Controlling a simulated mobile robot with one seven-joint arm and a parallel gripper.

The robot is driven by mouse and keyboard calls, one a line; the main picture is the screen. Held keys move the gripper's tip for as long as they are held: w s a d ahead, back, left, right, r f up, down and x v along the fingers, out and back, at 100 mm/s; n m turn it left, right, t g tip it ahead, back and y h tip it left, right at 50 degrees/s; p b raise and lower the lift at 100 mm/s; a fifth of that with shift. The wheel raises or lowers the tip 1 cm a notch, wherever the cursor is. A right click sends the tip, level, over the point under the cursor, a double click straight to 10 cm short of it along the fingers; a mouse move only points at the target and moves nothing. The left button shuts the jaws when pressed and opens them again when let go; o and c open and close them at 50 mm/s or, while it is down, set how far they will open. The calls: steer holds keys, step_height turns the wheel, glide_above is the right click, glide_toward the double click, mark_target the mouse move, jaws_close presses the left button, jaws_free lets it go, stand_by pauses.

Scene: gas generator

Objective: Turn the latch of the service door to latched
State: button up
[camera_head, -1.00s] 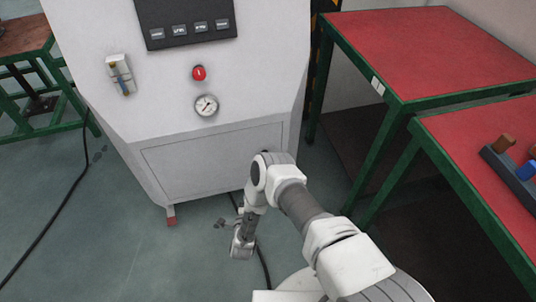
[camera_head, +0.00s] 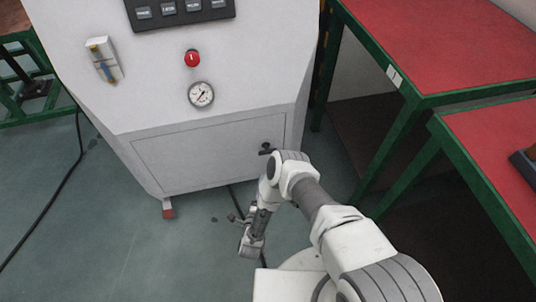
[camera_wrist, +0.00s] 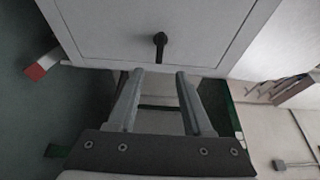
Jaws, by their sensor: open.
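The service door (camera_head: 195,160) is a grey panel low on the front of the white generator cabinet, and it sits flush in its frame. Its latch (camera_head: 266,150) is a small black handle near the door's upper right, just beyond my arm's elbow in the head view. In the wrist view the latch (camera_wrist: 160,42) is a dark knob with a short lever, on the door (camera_wrist: 110,25) ahead of the fingertips. My gripper (camera_wrist: 158,72) is open and empty, with the latch apart from it and roughly in line with the gap. In the head view my gripper (camera_head: 247,252) hangs low before the cabinet.
A red button (camera_head: 192,58), a gauge (camera_head: 201,94) and a black switch panel (camera_head: 180,10) are on the cabinet above the door. Green-framed red tables (camera_head: 440,45) stand at the right. A black cable (camera_head: 55,195) lies on the floor; open floor is at the left.

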mark_target(268, 150)
steer(key=w+b, duration=0.1)
steer(key=w, duration=0.4)
steer(key=w+d+b, duration=0.1)
steer(key=w, duration=0.3)
steer(key=w+b, duration=0.1)
steer(key=w, duration=0.4)
steer(key=shift+w+d, duration=0.3)
steer(key=shift+d, duration=0.05)
jaws_close()
stand_by(0.6)
